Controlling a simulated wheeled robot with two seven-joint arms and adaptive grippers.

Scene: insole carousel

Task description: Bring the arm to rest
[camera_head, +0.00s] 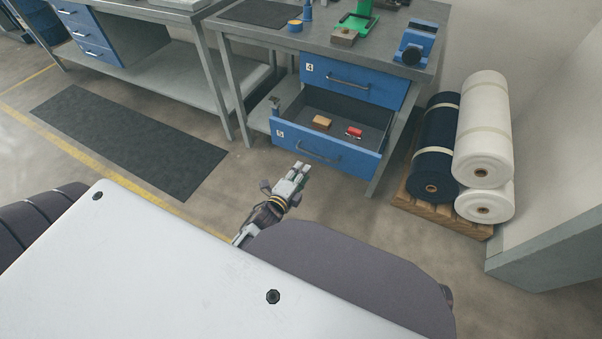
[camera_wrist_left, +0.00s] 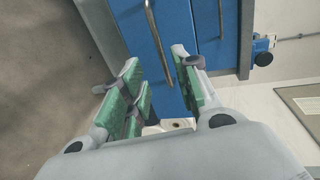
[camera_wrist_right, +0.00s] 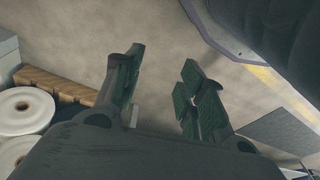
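My left gripper (camera_head: 300,170) is in front of the pulled-out lower drawer (camera_head: 318,152) in the head view. In the left wrist view its two fingers (camera_wrist_left: 160,78) stand apart with a gap, and the blue drawer fronts and a bar handle (camera_wrist_left: 158,40) show beyond them. I see nothing held between the fingertips. My right gripper is not seen in the head view. In the right wrist view its fingers (camera_wrist_right: 158,75) are spread, with only bare floor between the fingertips.
The open drawer holds a tan block (camera_head: 322,122) and a red item (camera_head: 354,132); a shut drawer (camera_head: 354,80) is above it. White rolls (camera_head: 484,130) and a dark roll (camera_head: 436,150) stand on a wooden pallet (camera_head: 445,218) at right. A dark mat (camera_head: 130,140) lies at left.

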